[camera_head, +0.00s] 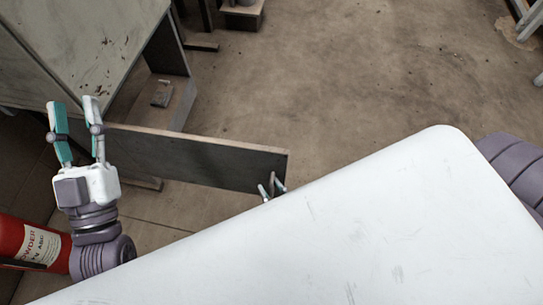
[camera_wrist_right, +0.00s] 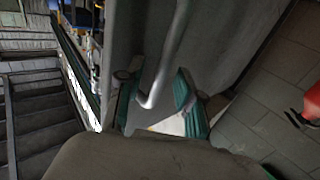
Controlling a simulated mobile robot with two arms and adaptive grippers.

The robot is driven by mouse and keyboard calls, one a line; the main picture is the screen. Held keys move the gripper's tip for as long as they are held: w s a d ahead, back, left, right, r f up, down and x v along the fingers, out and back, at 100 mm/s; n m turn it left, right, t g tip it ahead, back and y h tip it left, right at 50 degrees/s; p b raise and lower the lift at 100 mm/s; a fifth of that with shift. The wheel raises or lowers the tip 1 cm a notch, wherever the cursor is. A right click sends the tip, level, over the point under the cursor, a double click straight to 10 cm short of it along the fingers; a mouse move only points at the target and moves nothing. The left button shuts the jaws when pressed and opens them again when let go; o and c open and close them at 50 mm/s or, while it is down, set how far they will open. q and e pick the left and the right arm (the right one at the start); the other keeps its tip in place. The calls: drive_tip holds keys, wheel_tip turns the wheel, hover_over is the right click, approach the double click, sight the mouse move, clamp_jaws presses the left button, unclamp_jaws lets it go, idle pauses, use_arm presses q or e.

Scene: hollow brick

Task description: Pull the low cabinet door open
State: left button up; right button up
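The low cabinet (camera_head: 80,45) stands at the upper left in the head view. Its door (camera_head: 200,160) stands swung out from it, and part of the open inside shows. My right gripper (camera_head: 271,187) is at the door's far right end, mostly hidden behind a white surface. In the right wrist view, the metal bar handle (camera_wrist_right: 168,60) runs down between the teal fingers of the right gripper (camera_wrist_right: 155,95). The fingers stand apart, with gaps beside the bar. My left gripper (camera_head: 74,107) is open and empty, pointing up, left of the door.
A small object (camera_head: 162,93) lies inside the cabinet. A red fire extinguisher (camera_head: 18,238) is at the lower left, by my left arm. Stands and legs (camera_head: 243,12) are at the top edge. The concrete floor (camera_head: 350,80) right of the door is clear.

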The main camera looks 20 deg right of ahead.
wheel_tip(320, 180, up, 10)
idle(0.6)
idle(0.4)
